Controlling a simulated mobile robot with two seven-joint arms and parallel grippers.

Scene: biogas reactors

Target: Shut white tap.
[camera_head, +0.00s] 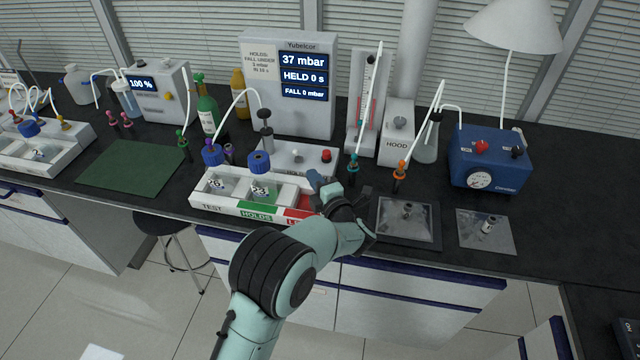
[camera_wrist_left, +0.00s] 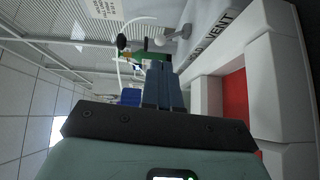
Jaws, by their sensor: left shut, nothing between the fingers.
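A low white box (camera_head: 283,153) with lettering on top stands behind the tray, in front of the display unit. In the left wrist view a white tap (camera_wrist_left: 174,35) with a rounded handle stands on this box, near the word VENT. Which way its handle is turned I cannot tell for sure. My left gripper (camera_head: 319,184) is at the right end of the white tray, just in front of the box. Its blue-grey fingers (camera_wrist_left: 162,85) are together and empty, pointing towards the tap but apart from it. My right gripper is out of view.
The white tray (camera_head: 222,206) holds blue-capped bottles (camera_head: 260,163) beside my left gripper. The display unit (camera_head: 262,95) reads 37 mbar. A red knob (camera_head: 326,155) is on the box's right.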

